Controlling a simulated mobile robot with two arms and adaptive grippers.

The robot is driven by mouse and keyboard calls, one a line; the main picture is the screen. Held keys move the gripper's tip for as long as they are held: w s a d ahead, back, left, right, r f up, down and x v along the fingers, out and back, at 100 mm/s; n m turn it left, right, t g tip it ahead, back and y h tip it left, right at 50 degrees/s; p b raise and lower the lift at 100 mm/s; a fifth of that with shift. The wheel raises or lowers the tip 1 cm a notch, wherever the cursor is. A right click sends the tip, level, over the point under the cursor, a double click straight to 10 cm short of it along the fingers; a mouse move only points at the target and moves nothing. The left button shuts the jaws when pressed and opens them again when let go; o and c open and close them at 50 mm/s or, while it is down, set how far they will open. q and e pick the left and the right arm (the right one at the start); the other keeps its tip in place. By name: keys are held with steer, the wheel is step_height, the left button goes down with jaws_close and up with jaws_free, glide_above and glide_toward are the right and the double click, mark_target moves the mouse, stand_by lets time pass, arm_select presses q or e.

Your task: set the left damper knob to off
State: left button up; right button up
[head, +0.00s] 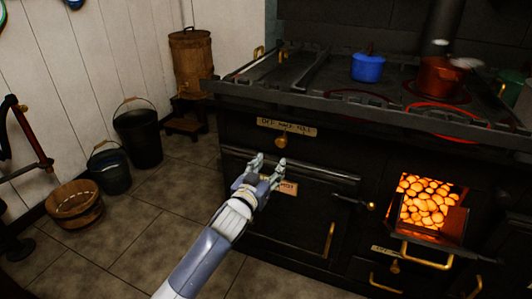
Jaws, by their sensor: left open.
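The left damper knob (283,141) is a small brass knob on the front of the black stove (235,131). It sits just under a brass plate (286,127) with small lettering, too small to read surely. I cannot tell which mark the knob points to. My left gripper (269,165) is open and empty, its two fingers pointing up toward the stove front. In the picture it is a little below and left of the knob, apart from it. The gripper partly covers a small tan label on the oven door. My right gripper is not in view.
A second brass knob (395,266) sits lower right, near the open firebox with glowing coals (425,200). A rail runs along the oven door. A blue pot (368,67) and a copper pot (440,80) stand on top. Buckets (138,135) stand left; the floor between is clear.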

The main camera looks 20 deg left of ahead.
mark_target(280, 143)
arm_select(q)
steer(key=shift+t, duration=0.3)
steer(key=w, duration=0.1)
steer(key=w+r, duration=0.1)
steer(key=w, duration=0.1)
steer(key=w+r+b, duration=0.1)
steer(key=w, duration=0.1)
steer(key=shift+r, duration=0.2)
steer(key=w+b, duration=0.1)
steer(key=w, duration=0.3)
steer(key=shift+w+f, duration=0.1)
steer(key=shift+w, duration=0.25)
steer(key=shift+w+d, duration=0.1)
steer(key=shift+w, duration=0.45)
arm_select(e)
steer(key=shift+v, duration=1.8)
arm_select(q)
steer(key=shift+c, duration=0.3)
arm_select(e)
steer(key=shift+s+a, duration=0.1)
